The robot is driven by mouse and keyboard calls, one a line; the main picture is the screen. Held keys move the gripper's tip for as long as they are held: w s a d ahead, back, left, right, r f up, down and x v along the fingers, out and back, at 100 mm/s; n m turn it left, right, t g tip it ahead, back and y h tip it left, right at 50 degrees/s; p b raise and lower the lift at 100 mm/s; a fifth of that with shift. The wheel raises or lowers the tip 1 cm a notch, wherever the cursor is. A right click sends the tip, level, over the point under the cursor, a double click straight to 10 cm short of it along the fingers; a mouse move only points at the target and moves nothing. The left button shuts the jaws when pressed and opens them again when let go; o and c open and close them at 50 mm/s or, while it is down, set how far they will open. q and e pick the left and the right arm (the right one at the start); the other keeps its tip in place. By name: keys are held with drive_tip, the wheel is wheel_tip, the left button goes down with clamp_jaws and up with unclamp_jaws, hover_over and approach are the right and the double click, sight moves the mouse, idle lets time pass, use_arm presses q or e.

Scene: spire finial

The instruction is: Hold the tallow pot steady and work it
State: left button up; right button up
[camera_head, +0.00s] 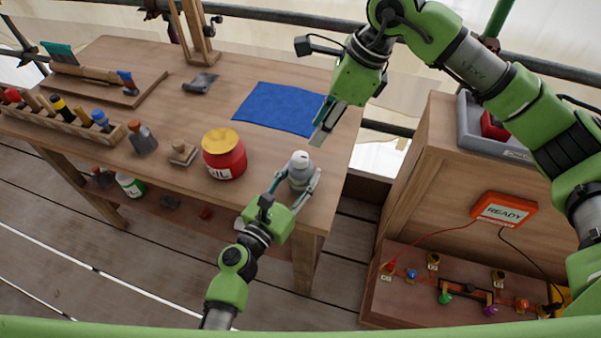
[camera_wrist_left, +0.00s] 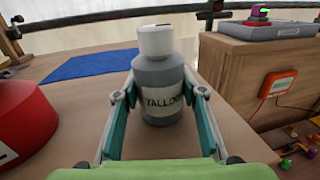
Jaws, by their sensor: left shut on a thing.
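The tallow pot (camera_head: 300,165) is a grey bottle with a white cap. It stands upright near the right front corner of the workbench (camera_head: 190,170). My left gripper (camera_head: 297,181) is shut around it, one finger on each side. In the left wrist view the pot (camera_wrist_left: 163,85) shows its TALLOW label between the fingers, with the white cap (camera_wrist_left: 155,40) on top. My right gripper (camera_head: 322,125) hangs above the bench, a little behind and right of the pot and apart from it. I see no object in it, and its finger spacing is unclear.
A red oil tin (camera_head: 224,158) with a yellow lid stands left of the pot. A blue cloth (camera_head: 278,108) lies flat behind. A tool rack (camera_head: 60,115) and small bottle (camera_head: 142,139) are farther left. A wooden cabinet (camera_head: 440,150) with an orange READY box (camera_head: 503,213) stands right.

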idle(0.4)
drive_tip(key=o, duration=0.4)
wheel_tip(320, 180, up, 3)
drive_tip(key=m+h, duration=0.4)
drive_tip(key=m, duration=1.8)
hover_over(300, 156)
drive_tip(key=shift+m+g, duration=0.3)
wheel_tip(300, 156, down, 12)
drive_tip(key=shift+f, duration=0.1)
drive_tip(key=shift+c, duration=0.5)
drive_tip(key=c, duration=1)
